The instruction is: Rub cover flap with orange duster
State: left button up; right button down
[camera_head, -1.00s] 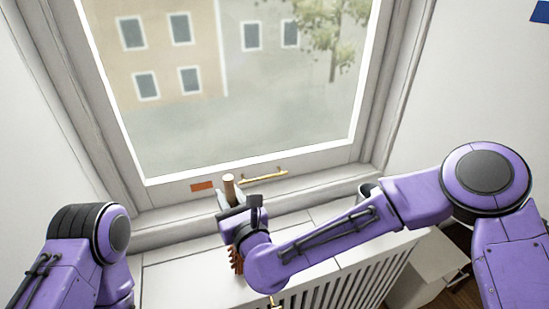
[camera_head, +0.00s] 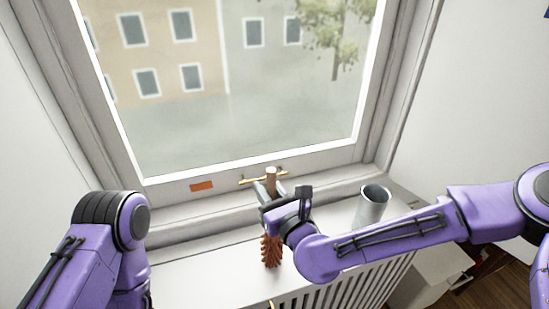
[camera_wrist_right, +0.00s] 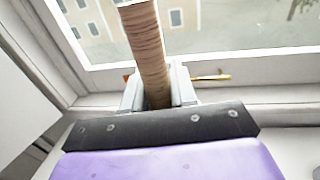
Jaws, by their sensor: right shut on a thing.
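My right gripper (camera_head: 270,188) is shut on the handle of the orange duster (camera_head: 271,251). The duster stands roughly upright, with its wooden handle top above the fingers and its orange bristles hanging below, over the white radiator cover (camera_head: 190,288). I cannot tell whether the bristles touch the cover. In the right wrist view the brown handle (camera_wrist_right: 147,45) rises between the grey fingers (camera_wrist_right: 158,90). No part is clearly recognisable as the cover flap. My left arm shows at the lower left, but its gripper is out of view.
A grey metal cup (camera_head: 373,205) stands on the sill right of my right gripper. Behind are the window with a brass handle (camera_head: 250,181) and an orange label (camera_head: 201,186) on its lower frame. The cover's left top is clear. Vertical slats (camera_head: 340,291) run along its front.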

aim_at(270, 173)
jog(key=shift+w+d, duration=0.15)
jog(key=shift+d, duration=0.25)
notch_tip(270, 173, up, 5)
jog(key=p, duration=0.3)
jog(key=shift+a, duration=0.1)
notch_tip(270, 173, up, 3)
jog(key=shift+p, duration=1.1)
